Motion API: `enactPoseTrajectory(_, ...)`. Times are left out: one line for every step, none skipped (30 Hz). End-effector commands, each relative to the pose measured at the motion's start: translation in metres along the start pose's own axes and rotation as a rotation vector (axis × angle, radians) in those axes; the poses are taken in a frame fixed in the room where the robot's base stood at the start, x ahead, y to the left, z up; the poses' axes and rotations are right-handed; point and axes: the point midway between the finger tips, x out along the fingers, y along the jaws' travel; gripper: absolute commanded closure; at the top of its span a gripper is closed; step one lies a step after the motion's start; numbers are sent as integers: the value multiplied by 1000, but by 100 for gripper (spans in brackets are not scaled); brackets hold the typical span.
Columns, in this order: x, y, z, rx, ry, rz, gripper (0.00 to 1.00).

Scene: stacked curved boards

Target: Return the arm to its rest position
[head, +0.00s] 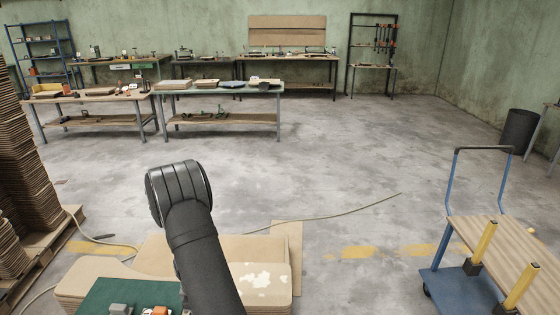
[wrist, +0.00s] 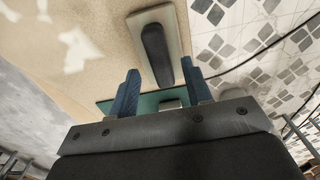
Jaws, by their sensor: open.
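My arm (head: 193,235) rises from the bottom of the head view and bends near the middle. My gripper does not show in that view. In the wrist view my gripper (wrist: 160,84) is open, with its two blue fingers apart and nothing held between them. Beyond the fingertips is a dark oblong piece on a pale block (wrist: 175,27); I cannot tell how far away it is. A tan board with white patches (wrist: 112,48) fills the left of the wrist view. The stacked boards (head: 268,284) also show beside my arm in the head view.
A green mat (head: 97,302) with small grey and orange items lies at the front left. Tall board stacks (head: 28,165) stand at the left. A blue trolley (head: 455,285) stands at the right. Workbenches (head: 222,92) line the back; the middle floor is mostly clear.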

Motion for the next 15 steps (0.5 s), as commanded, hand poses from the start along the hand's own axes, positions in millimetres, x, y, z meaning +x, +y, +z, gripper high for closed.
enactPoseTrajectory(10,0,0,0,-1,-2,55)
enactPoseTrajectory(15,0,0,0,-1,-2,55)
enactPoseTrajectory(22,0,0,0,-1,-2,55)
enactPoseTrajectory(27,-1,0,0,-2,-3,55)
enactPoseTrajectory(32,-1,0,0,-1,-2,55)
enactPoseTrajectory(38,-1,0,0,-1,-2,55)
enactPoseTrajectory(30,1,-1,0,2,3,55)
enactPoseTrajectory(22,2,-1,0,3,5,55)
enactPoseTrajectory(15,1,-1,0,3,4,55)
enactPoseTrajectory(10,2,-1,0,3,5,55)
enactPoseTrajectory(5,1,-1,0,3,5,55)
enactPoseTrajectory(-2,1,-1,0,3,5,55)
enactPoseTrajectory(-7,1,-1,0,2,4,55)
enactPoseTrajectory(-12,1,0,0,2,4,55)
enactPoseTrajectory(-16,1,10,4,1,2,55)
